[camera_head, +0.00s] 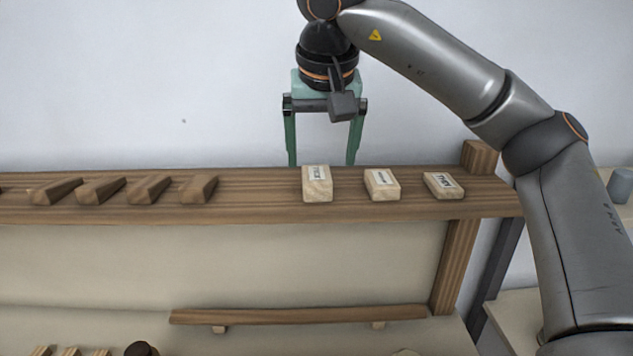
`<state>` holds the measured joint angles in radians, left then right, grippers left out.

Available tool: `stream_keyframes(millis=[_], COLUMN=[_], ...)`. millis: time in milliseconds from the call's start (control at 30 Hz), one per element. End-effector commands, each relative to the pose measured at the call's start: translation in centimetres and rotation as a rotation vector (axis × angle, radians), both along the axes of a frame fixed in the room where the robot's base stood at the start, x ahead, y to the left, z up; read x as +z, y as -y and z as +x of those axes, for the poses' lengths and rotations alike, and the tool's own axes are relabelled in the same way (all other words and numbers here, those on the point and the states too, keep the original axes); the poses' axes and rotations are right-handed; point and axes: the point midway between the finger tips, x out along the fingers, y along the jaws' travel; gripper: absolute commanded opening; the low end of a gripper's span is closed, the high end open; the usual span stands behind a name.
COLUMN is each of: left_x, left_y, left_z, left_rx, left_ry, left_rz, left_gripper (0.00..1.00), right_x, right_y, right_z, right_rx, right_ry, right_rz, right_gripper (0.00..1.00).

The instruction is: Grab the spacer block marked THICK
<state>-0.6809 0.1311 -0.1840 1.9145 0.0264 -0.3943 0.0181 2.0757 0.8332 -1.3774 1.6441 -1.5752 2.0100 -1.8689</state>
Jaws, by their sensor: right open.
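Three pale wooden spacer blocks with white labels stand in a row on the brown wooden shelf (250,205). The left block (317,192) is the tallest; its label is blurred but looks like THICK. The middle block (383,190) is lower, and its label is too small to read surely. The right block (444,190) is the flattest, with a label that seems to read THIN. My right gripper (322,160) has green fingers, points down and is open and empty. Its fingertips are just above or behind the tall block, one to each side of it in the picture. My left gripper is not in view.
Several dark wooden wedges (150,188) lie along the shelf's left part. A wooden post (479,158) rises at the shelf's right end. A lower wooden rail (300,316) runs below. The shelf between the wedges and blocks is clear.

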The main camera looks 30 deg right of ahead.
Motion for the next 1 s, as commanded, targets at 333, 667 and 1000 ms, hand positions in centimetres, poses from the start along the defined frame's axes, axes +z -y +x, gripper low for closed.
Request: stream_keyframes(millis=[333, 667, 1000], left_x=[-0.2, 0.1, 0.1], left_y=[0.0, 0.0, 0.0], left_z=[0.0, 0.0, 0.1], left_rx=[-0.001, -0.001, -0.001], left_ry=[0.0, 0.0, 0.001], left_rz=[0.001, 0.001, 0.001], left_gripper=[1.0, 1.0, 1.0], right_x=[-2.4, -5.0, -5.0], right_y=[0.3, 0.8, 0.8], right_z=[1.4, 2.6, 2.6], right_rx=[-0.001, -0.001, -0.001], right_ry=[-0.005, 0.0, 0.0], right_rz=[0.001, 0.0, 0.0], right_gripper=[0.91, 0.91, 0.71])
